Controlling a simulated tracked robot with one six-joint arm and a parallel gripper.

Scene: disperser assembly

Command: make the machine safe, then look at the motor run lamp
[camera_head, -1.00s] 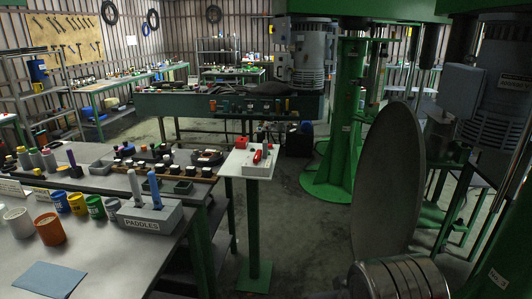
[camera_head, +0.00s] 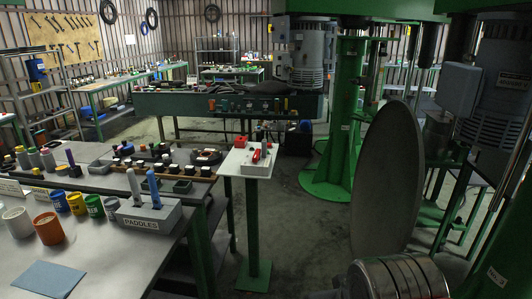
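A small white-topped stand (camera_head: 232,167) on a green post is in the middle of the head camera view. On it are a pale block with red parts (camera_head: 257,157) and a separate small red piece (camera_head: 240,141). A grey ribbed motor (camera_head: 305,55) is on the green machine behind. Another large grey motor (camera_head: 503,75) with a box on its side is at the right. I cannot pick out a lit run lamp or read the labels on the motors. My gripper is not in view.
A grey bench (camera_head: 85,262) at the left holds coloured cups and a PADDLES block (camera_head: 150,217). A big upright grey disc (camera_head: 386,180) and a ribbed metal cylinder (camera_head: 398,280) fill the lower right. Dark floor (camera_head: 308,240) is clear between the stand and the disc.

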